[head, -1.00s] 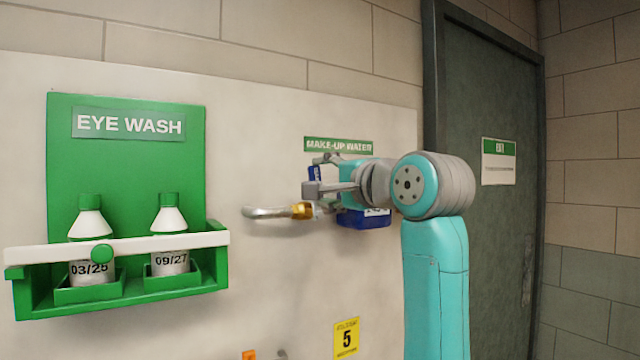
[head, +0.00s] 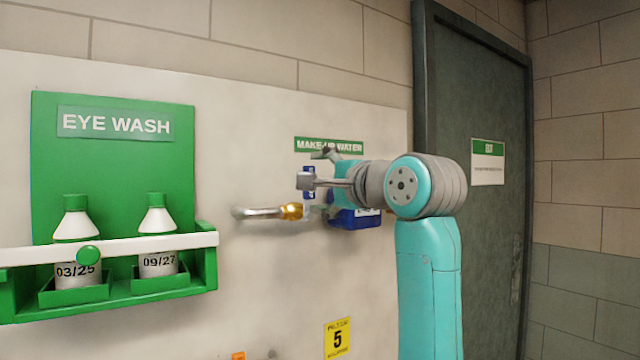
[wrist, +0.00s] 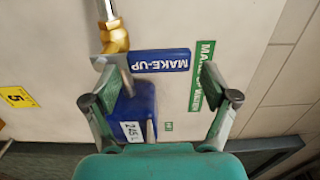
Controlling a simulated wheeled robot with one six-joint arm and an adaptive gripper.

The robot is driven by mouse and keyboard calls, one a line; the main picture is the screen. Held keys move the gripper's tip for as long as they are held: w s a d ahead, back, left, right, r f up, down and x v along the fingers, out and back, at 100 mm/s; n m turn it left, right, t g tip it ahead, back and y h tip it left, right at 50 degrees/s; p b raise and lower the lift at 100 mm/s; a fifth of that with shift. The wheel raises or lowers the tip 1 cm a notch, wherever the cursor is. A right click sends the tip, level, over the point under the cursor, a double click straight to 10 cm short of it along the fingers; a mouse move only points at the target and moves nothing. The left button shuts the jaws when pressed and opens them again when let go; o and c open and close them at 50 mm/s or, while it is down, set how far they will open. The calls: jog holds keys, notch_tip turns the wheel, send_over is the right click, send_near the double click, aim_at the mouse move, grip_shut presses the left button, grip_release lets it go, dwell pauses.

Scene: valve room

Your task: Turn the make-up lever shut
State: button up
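The make-up lever (wrist: 160,61) is a flat blue handle marked MAKE-UP. In the wrist view it sticks out sideways from the brass valve (wrist: 114,42). In the head view the lever (head: 309,187) stands roughly upright at the end of the pipe, partly hidden by my gripper (head: 313,168). The brass fitting (head: 291,211) shows just below left of my gripper. In the wrist view my gripper (wrist: 160,76) is open, its fingers spread on either side of the lever's length. Contact with the lever cannot be told.
A blue box (wrist: 140,98) with a white label is below my gripper. The green make-up water sign (head: 329,145) is on the wall above. A green eye wash station (head: 115,180) with two bottles is at left, a dark door (head: 478,110) at right.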

dwell(0.3)
jog(key=v, duration=1.2)
jog(key=shift+f, duration=0.1)
